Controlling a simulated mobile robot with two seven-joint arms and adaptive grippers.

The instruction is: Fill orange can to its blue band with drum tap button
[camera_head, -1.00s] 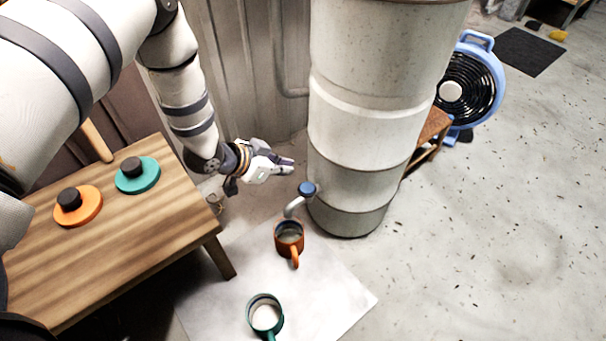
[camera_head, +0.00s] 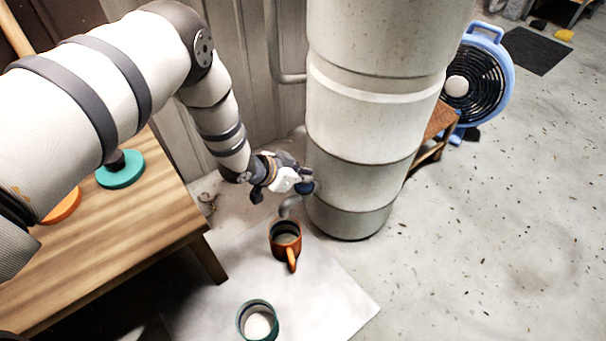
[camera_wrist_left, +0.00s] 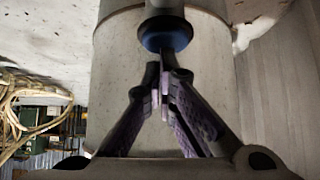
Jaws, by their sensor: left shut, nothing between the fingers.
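The orange can (camera_head: 285,241) stands on a pale sheet below the curved tap spout (camera_head: 287,207). A pale surface shows inside it under a dark inner ring; I cannot make out the exact level against the blue band. The blue tap button (camera_head: 307,187) sits on the side of the white drum (camera_head: 360,145), partly hidden by my left gripper (camera_head: 303,180). In the left wrist view the closed, empty fingertips (camera_wrist_left: 166,62) are right at the blue button (camera_wrist_left: 157,38); I cannot tell whether they touch. My right gripper is not in view.
A teal can (camera_head: 257,322) with pale content stands nearer on the sheet (camera_head: 335,300). A wooden bench (camera_head: 130,235) at left holds a teal lid (camera_head: 121,172) and a partly hidden orange lid (camera_head: 64,206). A blue fan (camera_head: 478,80) stands behind the drum. The floor at right is clear.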

